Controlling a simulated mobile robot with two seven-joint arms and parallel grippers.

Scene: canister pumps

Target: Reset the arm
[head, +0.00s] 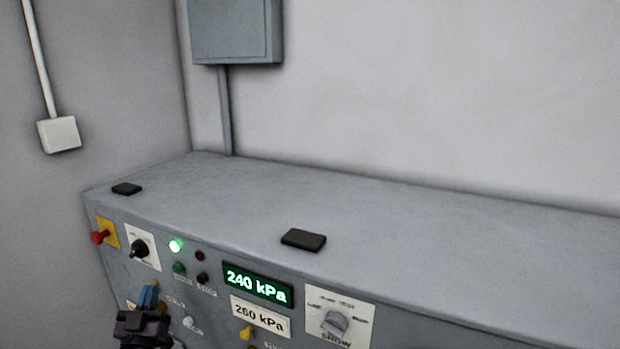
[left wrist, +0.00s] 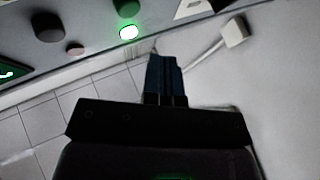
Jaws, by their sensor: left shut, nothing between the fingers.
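My left gripper (head: 149,297) shows at the bottom left of the head view, in front of the lower left part of a grey control panel (head: 385,316). Its blue fingers are shut with nothing between them. In the left wrist view the closed fingers (left wrist: 164,72) point up toward the panel's lit green lamp (left wrist: 128,32), apart from the dark knobs around it. The panel has a red knob (head: 100,237), a black selector (head: 139,248), a green display (head: 257,284) reading 240 kPa and a label (head: 261,316) reading 260 kPa. My right gripper is not in view.
Two small black pads (head: 304,239) lie on the cabinet's flat top, which is otherwise clear. A grey selector (head: 334,323) and a yellow knob (head: 246,333) stick out of the panel front. A grey box (head: 235,30) and a white box (head: 59,134) hang on the walls.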

